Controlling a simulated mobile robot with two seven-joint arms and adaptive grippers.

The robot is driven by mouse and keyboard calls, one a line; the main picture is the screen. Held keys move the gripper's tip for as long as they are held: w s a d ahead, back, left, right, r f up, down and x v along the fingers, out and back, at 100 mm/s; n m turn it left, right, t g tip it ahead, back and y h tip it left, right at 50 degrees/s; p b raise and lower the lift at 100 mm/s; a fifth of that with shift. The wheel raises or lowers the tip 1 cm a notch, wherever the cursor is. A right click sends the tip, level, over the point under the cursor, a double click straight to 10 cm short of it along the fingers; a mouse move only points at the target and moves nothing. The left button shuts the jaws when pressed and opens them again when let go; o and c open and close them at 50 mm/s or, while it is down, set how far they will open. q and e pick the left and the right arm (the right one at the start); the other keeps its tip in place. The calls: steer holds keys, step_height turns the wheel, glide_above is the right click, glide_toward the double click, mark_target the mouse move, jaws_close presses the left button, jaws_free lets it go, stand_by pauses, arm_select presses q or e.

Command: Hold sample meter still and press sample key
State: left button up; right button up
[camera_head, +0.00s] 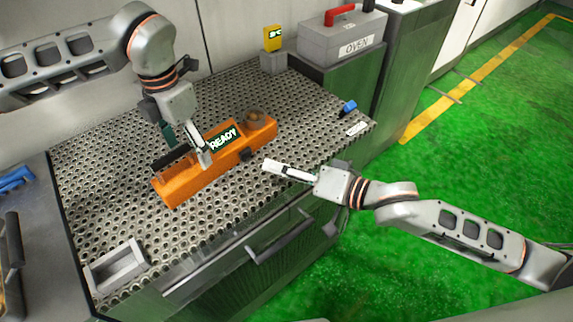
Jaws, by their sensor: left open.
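The sample meter (180,188) is a long orange box lying aslant on the perforated bench top. Its dark display (222,138) reads READY in pale letters. A round brownish part (255,116) sits on its far right end. A small dark part (246,155) shows on its near right side; I cannot tell if it is the sample key. My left gripper (188,158) is open, pointing down over the meter's left half, hiding part of it. I cannot tell if its fingers touch the meter. My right gripper (268,165) looks shut and empty, right of the meter, pointing left toward it.
A grey box marked OVEN (343,42) with a red handle stands behind right. A yellow device (272,38) stands at the back. A blue item (347,107) and a white label (357,128) lie at the right edge. A grey metal frame (118,266) lies front left.

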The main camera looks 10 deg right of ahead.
mark_target(193, 164)
steer(key=shift+w+d+f+m, duration=0.25)
steer(key=shift+w+d+m, duration=0.05)
steer(key=shift+w+d, duration=0.3)
arm_select(q)
steer(key=shift+f, duration=0.3)
arm_select(e)
steer(key=shift+d+h, duration=0.1)
steer(key=shift+h, duration=0.2)
arm_select(q)
steer(key=shift+f, duration=3.6)
steer(key=c, duration=1.5)
steer(key=shift+c, duration=0.2)
steer(key=shift+f, duration=0.15)
arm_select(e)
steer(key=shift+f, duration=0.1)
